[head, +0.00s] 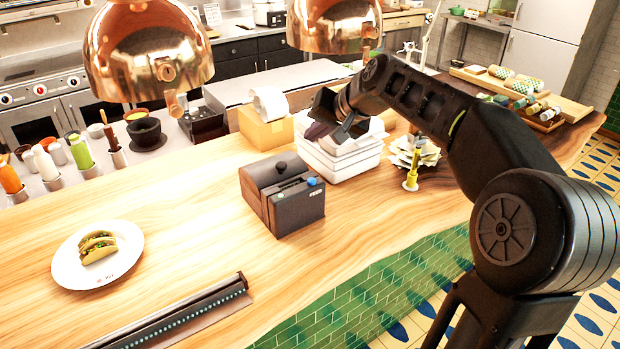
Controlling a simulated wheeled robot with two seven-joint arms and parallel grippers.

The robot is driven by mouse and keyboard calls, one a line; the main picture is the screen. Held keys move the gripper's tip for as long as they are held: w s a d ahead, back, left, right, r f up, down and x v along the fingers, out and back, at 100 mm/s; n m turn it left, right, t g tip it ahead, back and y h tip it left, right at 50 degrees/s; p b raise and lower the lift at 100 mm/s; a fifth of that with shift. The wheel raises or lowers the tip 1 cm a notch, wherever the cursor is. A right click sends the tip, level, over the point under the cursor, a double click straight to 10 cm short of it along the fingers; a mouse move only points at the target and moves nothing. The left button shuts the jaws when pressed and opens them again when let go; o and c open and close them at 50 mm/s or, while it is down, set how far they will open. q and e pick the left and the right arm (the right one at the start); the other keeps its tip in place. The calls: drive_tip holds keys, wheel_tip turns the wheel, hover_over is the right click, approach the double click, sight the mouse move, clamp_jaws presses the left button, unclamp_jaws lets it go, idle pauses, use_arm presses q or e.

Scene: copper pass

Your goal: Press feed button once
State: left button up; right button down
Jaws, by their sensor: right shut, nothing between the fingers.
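A dark ticket printer (297,208) stands on the wooden counter near the middle of the head view. A small blue button (312,181) shows on its top right, and a round dark knob stands on its top behind that. My right gripper (317,131) is shut and empty. In the picture it is above and slightly right of the printer, in front of the stacked white containers, apart from the button. My arm comes in from the right. My left gripper is not in view.
White stacked containers (338,160) and a cardboard box (265,129) with a paper roll stand behind the printer. Copper lamps (147,52) hang above. A spike with paper slips (412,172) is at right, a taco plate (70,270) at left. Counter around the printer's front is clear.

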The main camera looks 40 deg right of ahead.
sight(314, 182)
drive_tip(key=shift+f+b, duration=3.1)
drive_tip(key=shift+f, duration=1.3)
drive_tip(key=shift+f+b, duration=0.4)
drive_tip(key=shift+b, duration=0.05)
drive_tip(key=shift+f+b, duration=0.45)
drive_tip(key=shift+r+p, duration=0.7)
drive_tip(key=shift+r, duration=0.2)
